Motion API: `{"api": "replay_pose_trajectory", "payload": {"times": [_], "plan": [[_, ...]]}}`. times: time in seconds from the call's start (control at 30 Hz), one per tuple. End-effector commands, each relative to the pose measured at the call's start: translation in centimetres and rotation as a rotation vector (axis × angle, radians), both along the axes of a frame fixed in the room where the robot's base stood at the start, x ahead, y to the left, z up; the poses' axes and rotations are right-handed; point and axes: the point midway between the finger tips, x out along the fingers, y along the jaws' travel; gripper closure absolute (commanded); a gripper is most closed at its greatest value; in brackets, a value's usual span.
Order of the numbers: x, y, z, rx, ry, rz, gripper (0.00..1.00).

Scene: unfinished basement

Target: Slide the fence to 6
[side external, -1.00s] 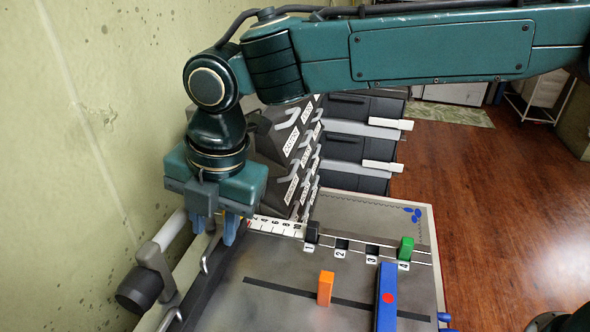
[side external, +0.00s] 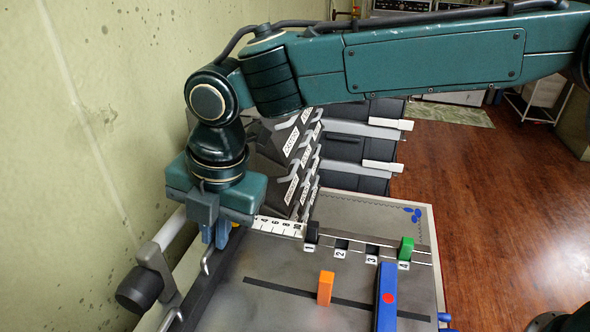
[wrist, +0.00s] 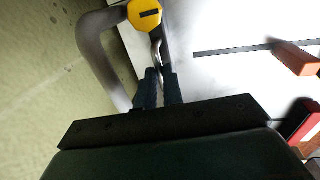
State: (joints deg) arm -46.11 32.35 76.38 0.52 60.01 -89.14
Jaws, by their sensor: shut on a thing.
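The fence (side external: 212,280) looks to be the long dark bar at the left side of the grey table. Its far end runs under my gripper (side external: 214,238). My gripper points down at the far left corner, its blue fingers close together and shut on a narrow part of the fence. The gripped part is mostly hidden. The wrist view shows the two fingers (wrist: 161,88) close together, with a thin silver piece by their tips. The white number scale (side external: 279,226) runs right from my gripper along the back edge.
An orange block (side external: 325,288) stands at a dark slot, with a blue bar (side external: 386,300) to its right. A black block (side external: 312,233) and a green block (side external: 405,248) stand along numbered slots. A pale rail and the wall are close on the left. Dark bins stand behind.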

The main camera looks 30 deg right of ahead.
Motion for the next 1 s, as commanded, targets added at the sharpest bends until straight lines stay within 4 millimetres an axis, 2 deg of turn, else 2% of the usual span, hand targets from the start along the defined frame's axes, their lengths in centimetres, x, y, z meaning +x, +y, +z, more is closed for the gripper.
{"api": "replay_pose_trajectory", "payload": {"times": [0.47, 0.83, 0.9, 0.97, 1.0], "plan": [[-2.6, -2.6, 0.1, 0.0, 0.0, 0.0, 1.0], [-2.9, -2.9, 0.1, 0.001, -0.001, 0.0, 1.0], [-2.8, -2.9, 0.1, 0.001, -0.001, 0.0, 0.82], [-2.8, -2.9, 0.1, 0.001, -0.001, 0.0, 0.7], [-2.8, -2.9, 0.1, 0.001, -0.001, 0.0, 0.69]]}}
